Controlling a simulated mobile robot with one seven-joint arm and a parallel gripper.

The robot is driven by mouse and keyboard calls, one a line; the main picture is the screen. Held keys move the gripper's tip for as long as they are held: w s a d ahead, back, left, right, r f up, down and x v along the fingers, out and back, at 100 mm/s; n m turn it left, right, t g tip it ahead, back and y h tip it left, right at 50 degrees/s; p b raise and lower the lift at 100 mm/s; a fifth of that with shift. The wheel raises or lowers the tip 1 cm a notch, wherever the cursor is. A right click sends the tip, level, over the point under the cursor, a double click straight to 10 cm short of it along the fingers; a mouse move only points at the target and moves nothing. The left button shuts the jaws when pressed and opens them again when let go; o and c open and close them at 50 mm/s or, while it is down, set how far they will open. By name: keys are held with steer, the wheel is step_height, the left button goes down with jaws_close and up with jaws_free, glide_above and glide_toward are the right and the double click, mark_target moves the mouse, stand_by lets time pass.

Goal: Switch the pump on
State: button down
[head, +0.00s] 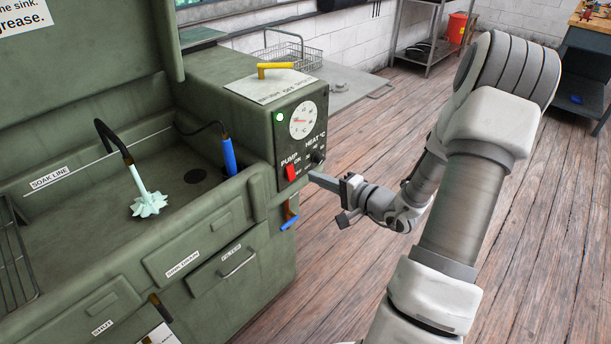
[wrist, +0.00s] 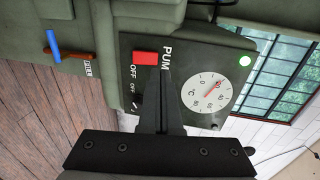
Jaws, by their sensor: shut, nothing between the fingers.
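The red pump switch (head: 291,172) is a rocker on the dark control panel (head: 301,115) of the green parts washer, under the label PUMP with ON and OFF marks. In the wrist view the switch (wrist: 145,58) is just beyond my fingertips. My gripper (head: 316,178) is shut and empty, its tips close to the panel's lower right, pointing toward the switch; I cannot tell whether they touch anything. A pale blue stream (head: 137,183) comes from the black spout and ends in a star-shaped splash in the sink. A green lamp (head: 280,117) is bright.
A round dial (head: 303,120) and a heat knob (head: 317,156) share the panel. A yellow handle (head: 275,70) is on the washer's top. The wood floor (head: 375,140) right of the washer is clear.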

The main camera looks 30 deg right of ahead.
steer(key=v, duration=0.6)
steer(key=shift+s+r, duration=0.15)
steer(key=shift+r, duration=0.05)
